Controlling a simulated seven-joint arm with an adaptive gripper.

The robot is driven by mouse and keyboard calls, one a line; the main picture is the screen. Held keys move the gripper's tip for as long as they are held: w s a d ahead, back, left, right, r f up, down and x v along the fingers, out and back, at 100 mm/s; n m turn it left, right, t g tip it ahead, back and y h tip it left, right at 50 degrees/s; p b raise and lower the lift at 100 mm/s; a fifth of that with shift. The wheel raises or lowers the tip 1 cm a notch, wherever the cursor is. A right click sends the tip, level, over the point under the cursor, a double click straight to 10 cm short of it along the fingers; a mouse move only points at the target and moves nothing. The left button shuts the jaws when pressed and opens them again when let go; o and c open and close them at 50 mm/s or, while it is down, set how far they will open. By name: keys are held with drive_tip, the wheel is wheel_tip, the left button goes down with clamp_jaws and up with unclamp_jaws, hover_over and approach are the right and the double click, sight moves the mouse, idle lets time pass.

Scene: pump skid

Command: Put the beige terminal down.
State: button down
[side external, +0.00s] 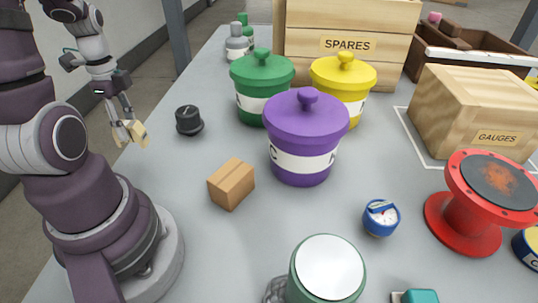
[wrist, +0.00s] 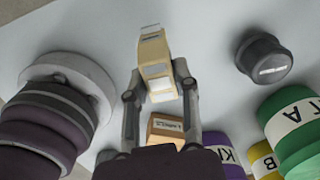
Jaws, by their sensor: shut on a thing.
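The beige terminal (side external: 138,133) is a small block held at the left edge of the table in the side view. In the wrist view the terminal (wrist: 155,62) stands out lengthwise between the fingers, with pale grey patches on its face. My gripper (side external: 127,133) is shut on it, one finger on each side; the fingers also show in the wrist view (wrist: 160,84). The terminal appears to be off the tabletop, but its exact height cannot be told.
The grey table (side external: 215,245) is clear around a black knob (side external: 188,120) and a cardboard box (side external: 231,184). Purple (side external: 303,140), green (side external: 262,85) and yellow (side external: 343,80) canisters stand beyond. A blue gauge (side external: 381,218) and red flanged pipe (side external: 470,205) are at right.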

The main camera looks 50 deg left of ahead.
wheel_tip(320, 180, down, 8)
drive_tip(key=shift+s+r, duration=0.15)
drive_tip(key=shift+r, duration=0.05)
drive_tip(key=shift+f, duration=0.1)
drive_tip(key=c, duration=0.9)
unclamp_jaws()
drive_tip(key=shift+o, duration=0.2)
wheel_tip(320, 180, up, 12)
drive_tip(key=shift+f, duration=0.1)
drive_tip(key=w+d+r+n+t, duration=0.2)
drive_tip(key=w+d+r+n, duration=0.1)
drive_tip(key=d, duration=0.6)
drive_tip(key=w+d+r+n+t, duration=0.3)
drive_tip(key=d+n, duration=0.3)
drive_tip(key=d, duration=0.2)
drive_tip(key=shift+w+d+r+t, duration=0.3)
drive_tip(key=shift+w+d+r, duration=0.1)
drive_tip(key=shift+w, duration=0.3)
